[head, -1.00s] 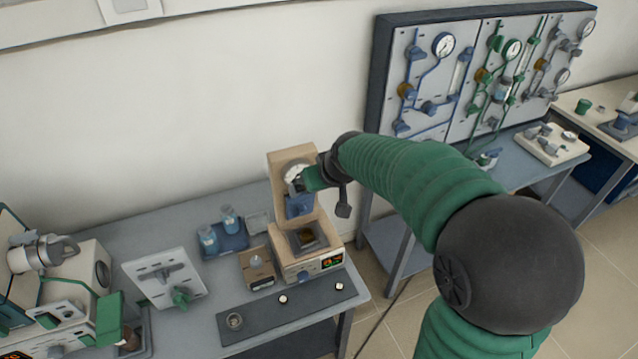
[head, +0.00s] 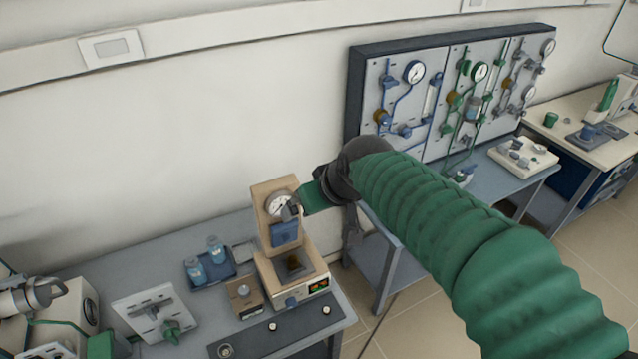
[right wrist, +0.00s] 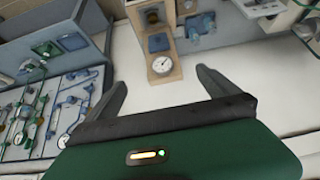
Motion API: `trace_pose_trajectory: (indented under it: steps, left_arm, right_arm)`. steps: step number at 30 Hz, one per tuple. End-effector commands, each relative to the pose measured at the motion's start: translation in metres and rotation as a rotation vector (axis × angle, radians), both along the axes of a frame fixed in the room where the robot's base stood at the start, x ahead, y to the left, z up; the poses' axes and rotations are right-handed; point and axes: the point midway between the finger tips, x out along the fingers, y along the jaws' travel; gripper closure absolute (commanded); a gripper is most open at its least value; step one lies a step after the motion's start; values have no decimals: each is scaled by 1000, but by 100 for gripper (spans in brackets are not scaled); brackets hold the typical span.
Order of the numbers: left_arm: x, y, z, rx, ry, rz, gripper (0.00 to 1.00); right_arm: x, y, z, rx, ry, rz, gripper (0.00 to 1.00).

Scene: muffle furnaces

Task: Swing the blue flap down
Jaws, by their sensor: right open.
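The blue flap (head: 286,234) is a small blue panel on the front of the upright beige back part of a small furnace (head: 293,277), below a round white gauge (head: 280,205). It also shows in the right wrist view (right wrist: 158,43). My right gripper (head: 291,209) is beside the gauge, above the flap, with a dark fingertip overlapping the gauge's right edge. My left gripper is out of view.
A blue tray (head: 228,275) with two bottles and a small brown box (head: 244,297) stand left of the furnace. A dark mat (head: 262,335) lies in front. A gauge panel (head: 455,85) stands to the right. Bare wall is behind the furnace.

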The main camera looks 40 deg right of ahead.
Motion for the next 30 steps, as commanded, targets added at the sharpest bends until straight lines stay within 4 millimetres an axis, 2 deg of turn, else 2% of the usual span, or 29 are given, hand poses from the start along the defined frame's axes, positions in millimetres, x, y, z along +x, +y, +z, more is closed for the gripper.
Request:
trace_pose_trajectory:
  steps: [1,6,23,26,29,30]
  left_arm:
    - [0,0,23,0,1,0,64]
    - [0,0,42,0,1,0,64]
    - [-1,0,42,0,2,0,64]
    - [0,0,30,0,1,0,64]
    - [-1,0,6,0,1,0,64]
    - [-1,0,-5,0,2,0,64]
  right_arm:
    - [-3,0,14,1,3,-4,0]
    - [-8,0,13,-1,2,-7,0]
    - [-9,1,7,-3,3,-7,0]
    - [-9,11,-21,9,32,9,0]
    - [-12,37,-86,29,109,52,0]
    - [-16,51,-117,36,149,76,0]
